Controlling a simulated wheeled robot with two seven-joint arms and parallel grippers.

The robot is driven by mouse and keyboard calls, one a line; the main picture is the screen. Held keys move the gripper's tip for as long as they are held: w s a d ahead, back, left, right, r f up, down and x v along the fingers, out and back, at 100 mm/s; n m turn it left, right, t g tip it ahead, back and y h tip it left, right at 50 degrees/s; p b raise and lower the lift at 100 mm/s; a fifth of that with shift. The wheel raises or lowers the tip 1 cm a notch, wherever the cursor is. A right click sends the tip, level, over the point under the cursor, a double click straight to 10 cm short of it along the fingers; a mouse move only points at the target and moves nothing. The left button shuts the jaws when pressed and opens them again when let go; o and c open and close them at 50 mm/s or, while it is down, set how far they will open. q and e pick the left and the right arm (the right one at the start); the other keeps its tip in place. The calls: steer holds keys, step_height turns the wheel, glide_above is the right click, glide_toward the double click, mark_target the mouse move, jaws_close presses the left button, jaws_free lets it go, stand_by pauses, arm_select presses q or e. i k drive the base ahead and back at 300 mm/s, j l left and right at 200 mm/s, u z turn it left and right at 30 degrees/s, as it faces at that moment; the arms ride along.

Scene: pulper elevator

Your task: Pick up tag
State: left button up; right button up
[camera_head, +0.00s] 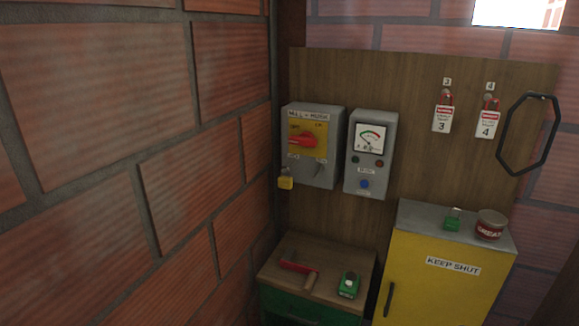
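Two white tags with red tops hang on a wooden back board. The tag marked 3 (441,119) hangs on the left under a small "3" label. The tag marked 4 (487,124) hangs to its right under a small "4" label. Each hangs with a red piece at its top, which looks like a padlock; the hooks are too small to make out. Neither of my grippers is in the head view.
A black ring (502,124) hangs at right. A yellow cabinet (424,290) bears a grease tin (490,228). Brick walls (100,80) enclose the corner.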

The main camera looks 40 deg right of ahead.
mark_target(443, 115)
steer(key=z, duration=2.2)
